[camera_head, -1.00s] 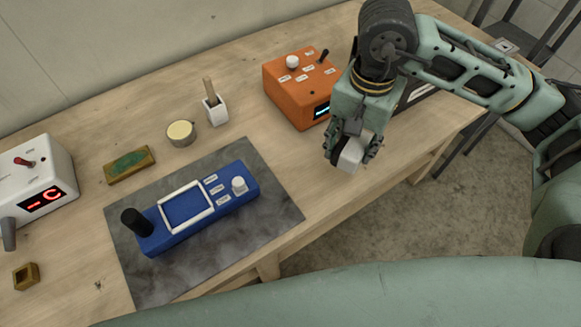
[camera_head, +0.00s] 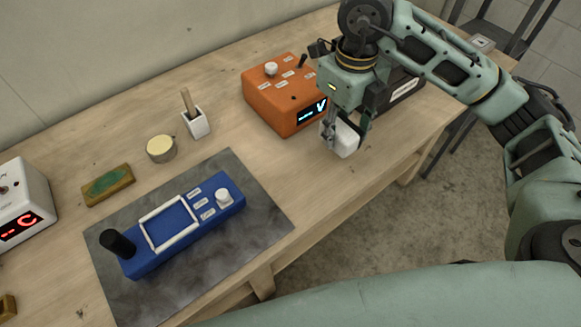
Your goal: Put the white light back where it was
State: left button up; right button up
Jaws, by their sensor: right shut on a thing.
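My right gripper (camera_head: 345,130) is shut on a white block-like thing (camera_head: 346,141), likely the white light, at the right part of the wooden table. The gripper is just right of the orange box (camera_head: 284,108) and in front of a dark box (camera_head: 396,92). Whether the white thing touches the table top I cannot tell. My fingers and hand hide part of it. My left gripper is not in view.
A blue device (camera_head: 180,225) with a black knob lies on a grey mat (camera_head: 262,231). Behind it are a white cup with a brush (camera_head: 196,124), a round tin (camera_head: 161,149) and a green-topped block (camera_head: 108,186). A white box with a red display (camera_head: 22,205) stands far left.

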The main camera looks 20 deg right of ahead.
jog(key=a+f+p, duration=0.1)
jog(key=a+f, duration=0.1)
jog(key=a, duration=0.1)
jog(key=w+a+f+p, duration=0.1)
jog(key=a, duration=0.2)
jog(key=a+f+p, duration=0.1)
jog(key=a+f, duration=0.1)
jog(key=a, duration=0.2)
jog(key=shift+w+f, duration=0.3)
jog(key=shift+f, duration=0.05)
jog(key=shift+a+f, duration=0.1)
jog(key=shift+f, duration=0.05)
notch_tip(320, 180, down, 3)
jog(key=shift+f+p, duration=0.15)
jog(key=shift+p, duration=0.75)
jog(key=shift+f, duration=0.3)
jog(key=shift+f, duration=0.25)
jog(key=o, duration=1.4)
jog(key=shift+c, duration=0.2)
